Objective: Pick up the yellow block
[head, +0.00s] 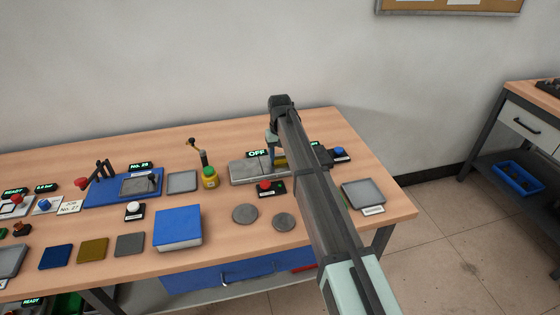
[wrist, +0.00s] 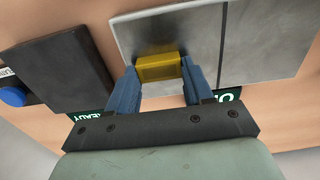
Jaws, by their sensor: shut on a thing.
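The yellow block (wrist: 159,67) shows in the wrist view between the two blue fingers of my gripper (wrist: 160,82). My gripper is shut on it. The block is over or on a grey metal plate (wrist: 262,50); I cannot tell whether it touches the plate.
A red button (head: 264,186) stands just in front of the plate. A blue box (head: 178,227), two grey discs (head: 245,213), a yellow bottle-like torch (head: 209,177) and a grey tray (head: 363,194) are around it. The bench's right edge is near that tray.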

